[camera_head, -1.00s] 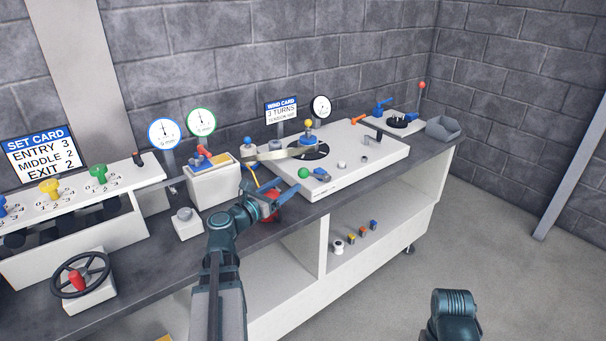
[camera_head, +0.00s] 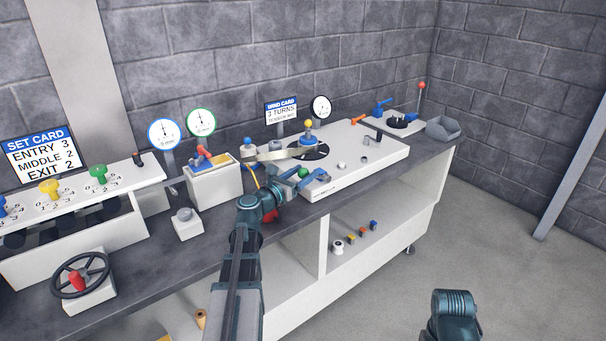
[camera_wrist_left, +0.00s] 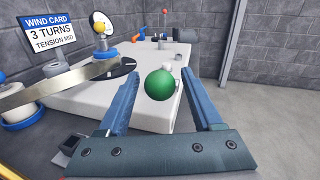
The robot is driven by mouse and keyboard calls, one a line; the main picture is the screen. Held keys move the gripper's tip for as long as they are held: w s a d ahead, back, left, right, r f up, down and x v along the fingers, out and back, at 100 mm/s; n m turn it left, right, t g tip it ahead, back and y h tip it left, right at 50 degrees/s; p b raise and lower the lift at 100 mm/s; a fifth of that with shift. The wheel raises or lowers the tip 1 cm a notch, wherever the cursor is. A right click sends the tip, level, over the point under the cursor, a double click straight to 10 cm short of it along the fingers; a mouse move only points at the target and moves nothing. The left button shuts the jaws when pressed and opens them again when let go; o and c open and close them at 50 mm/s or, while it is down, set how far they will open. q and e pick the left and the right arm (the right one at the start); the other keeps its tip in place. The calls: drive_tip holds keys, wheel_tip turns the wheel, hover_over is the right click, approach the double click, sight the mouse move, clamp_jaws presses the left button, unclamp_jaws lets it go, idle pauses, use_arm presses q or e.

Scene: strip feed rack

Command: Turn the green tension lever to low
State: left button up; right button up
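The green ball knob of the tension lever (camera_head: 303,172) is at the front left of the white winding unit (camera_head: 345,172). In the left wrist view the green knob (camera_wrist_left: 160,85) sits in the middle, between the two blue fingers. My left gripper (camera_head: 305,180) is open at the knob, one finger on each side with gaps visible. Whether the knob is fully between the fingertips in depth I cannot tell. The lever's stem and scale are hidden behind the knob. Part of my right arm shows at the bottom right; its gripper is out of view.
A wind card (camera_head: 281,111) behind reads 3 turns, tension mid. A metal strip (camera_wrist_left: 70,88) runs to the dark reel disc (camera_head: 311,150) left of the knob. A white box with a red lever (camera_head: 214,182) stands left. The floor in front is clear.

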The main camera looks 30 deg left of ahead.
use_arm(q)
clamp_jaws()
idle(1.2)
